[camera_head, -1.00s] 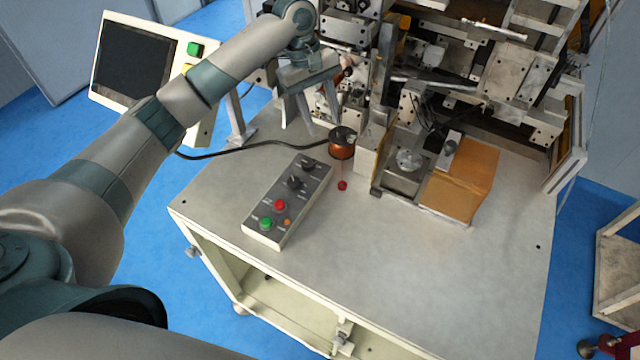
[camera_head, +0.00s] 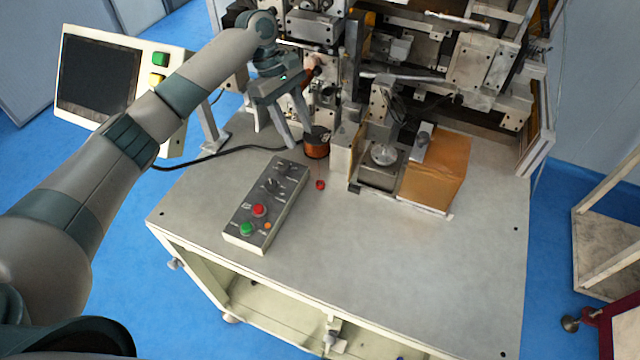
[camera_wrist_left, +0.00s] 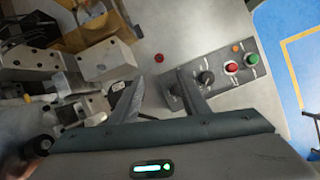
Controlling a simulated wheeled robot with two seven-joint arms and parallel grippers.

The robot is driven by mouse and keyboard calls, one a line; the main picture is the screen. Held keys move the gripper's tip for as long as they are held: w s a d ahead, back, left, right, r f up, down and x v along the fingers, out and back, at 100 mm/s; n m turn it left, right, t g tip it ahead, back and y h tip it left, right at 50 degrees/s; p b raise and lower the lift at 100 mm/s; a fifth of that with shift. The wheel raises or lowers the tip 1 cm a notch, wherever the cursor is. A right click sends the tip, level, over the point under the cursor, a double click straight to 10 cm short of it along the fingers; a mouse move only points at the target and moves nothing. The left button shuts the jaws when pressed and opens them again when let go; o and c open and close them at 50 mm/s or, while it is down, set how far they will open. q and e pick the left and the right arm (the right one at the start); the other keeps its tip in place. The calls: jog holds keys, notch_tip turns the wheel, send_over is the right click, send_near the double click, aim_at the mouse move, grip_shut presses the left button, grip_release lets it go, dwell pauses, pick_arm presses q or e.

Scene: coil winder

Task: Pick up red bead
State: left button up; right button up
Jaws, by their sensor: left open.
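The red bead (camera_head: 320,184) is small and lies on the grey table top, just in front of a copper wire spool (camera_head: 316,146). In the left wrist view the bead (camera_wrist_left: 159,57) shows beyond the fingertips, between their lines. My left gripper (camera_head: 284,134) is open and empty, above the table, to the left of and behind the bead in the head view. In the left wrist view its two fingers (camera_wrist_left: 160,82) stand apart with nothing between them. My right gripper is in neither view.
A control box (camera_head: 266,205) with red and green buttons lies left of the bead. The winding machine (camera_head: 400,50) stands behind, with an orange-brown block (camera_head: 436,172) to the right. A monitor (camera_head: 100,75) stands at the left. The front table top is clear.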

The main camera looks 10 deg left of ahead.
pick_arm(q)
jog(key=b, duration=0.1)
send_near(320, 183)
jog(key=shift+x, duration=0.85)
jog(key=shift+s+d+f, duration=0.1)
jog(key=shift+d+f, duration=0.05)
jog(key=shift+f, duration=0.3)
jog(key=b+x, duration=0.5)
jog(key=b, duration=0.3)
jog(key=shift+d, duration=0.1)
grip_shut()
